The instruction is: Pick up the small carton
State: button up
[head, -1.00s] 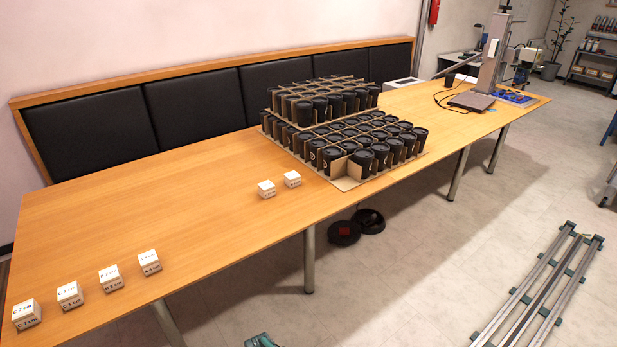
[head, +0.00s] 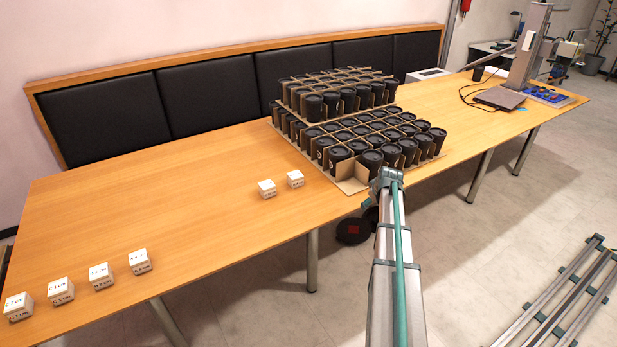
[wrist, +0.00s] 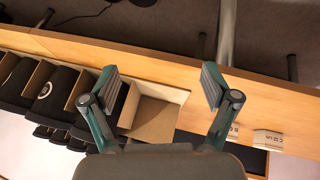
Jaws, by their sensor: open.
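Two small white cartons stand on the wooden table in the head view, one at left (head: 267,188) and one at right (head: 295,178). In the wrist view two small cartons show at the lower right, one nearer the edge (wrist: 268,140) and one partly behind my right finger. My gripper (wrist: 160,84) is open and empty, with its two fingers wide apart over the table edge and an empty cardboard cell (wrist: 157,112). The cartons lie to the right of my gripper in the wrist view. In the head view my arm reaches up to the table's front edge, right of both cartons.
A cardboard tray (head: 350,186) with stacked black cups (head: 371,158) stands close to my arm. More small white cartons (head: 101,275) line the table's left front. The table (head: 180,210) is clear between the groups. A stand with a device occupies the far right.

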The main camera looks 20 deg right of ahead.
jog(key=d+r+t+h, duration=0.1)
jog(key=d+r+h, duration=0.1)
jog(key=d+r, duration=1.05)
jog(key=m+g+y+b, duration=0.1)
jog(key=g+y+b, duration=0.3)
jog(key=g, duration=0.3)
send_near(295, 174)
jog(key=shift+s+a, duration=0.15)
jog(key=shift+s, duration=0.05)
jog(key=shift+d+f+p, duration=0.1)
jog(key=shift+f+p, duration=0.55)
jog(key=shift+f, duration=1.9)
jog(key=shift+d+f+p, duration=0.15)
jog(key=shift+f+p, duration=0.45)
jog(key=shift+f, duration=2)
jog(key=c, duration=1.3)
jog(key=shift+r, duration=0.15)
